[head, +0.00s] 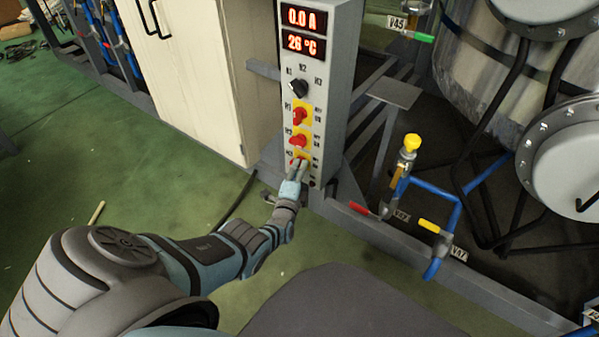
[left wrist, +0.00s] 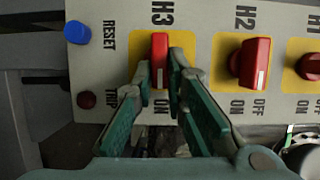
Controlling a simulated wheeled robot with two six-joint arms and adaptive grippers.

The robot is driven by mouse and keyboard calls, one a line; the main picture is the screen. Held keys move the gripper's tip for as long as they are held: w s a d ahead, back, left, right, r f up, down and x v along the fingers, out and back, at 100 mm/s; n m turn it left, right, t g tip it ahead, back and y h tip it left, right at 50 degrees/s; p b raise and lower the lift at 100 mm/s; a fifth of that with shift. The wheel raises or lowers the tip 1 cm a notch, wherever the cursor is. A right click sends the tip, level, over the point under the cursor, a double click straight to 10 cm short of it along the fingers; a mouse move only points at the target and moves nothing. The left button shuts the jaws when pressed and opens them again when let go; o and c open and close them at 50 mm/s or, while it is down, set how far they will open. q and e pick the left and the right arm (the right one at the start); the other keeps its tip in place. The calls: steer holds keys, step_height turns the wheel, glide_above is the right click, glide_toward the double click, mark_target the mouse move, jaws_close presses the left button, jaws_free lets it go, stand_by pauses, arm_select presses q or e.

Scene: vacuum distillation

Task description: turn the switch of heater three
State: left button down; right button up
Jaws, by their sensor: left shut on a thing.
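The red switch of heater three sits on a yellow plate, the lowest of three red switches on the grey control box (head: 322,95). In the left wrist view this H3 switch (left wrist: 159,50) stands upright in the picture, its white mark pointing down towards the ON label. My left gripper (head: 299,166) is at the switch, and in the left wrist view its fingers (left wrist: 160,72) are on either side of the knob, shut on it. The fingers hide most of the switch in the head view and part of the labels in the wrist view. My right gripper is not in view.
The H2 switch (left wrist: 252,62) and H1 switch (left wrist: 309,66) are beside H3. A blue RESET button (left wrist: 77,32) and dark TRIP lamp (left wrist: 87,100) are on the other side. The display (head: 305,30) reads 0.0 A and 26 °C. Blue pipes (head: 430,187) stand right of the box.

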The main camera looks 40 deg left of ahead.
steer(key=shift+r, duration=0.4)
arm_select(q)
steer(key=c, duration=1.6)
jaws_free()
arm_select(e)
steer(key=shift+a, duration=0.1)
arm_select(q)
steer(key=shift+s, duration=0.1)
steer(key=v, duration=0.7)
steer(key=shift+s, duration=0.15)
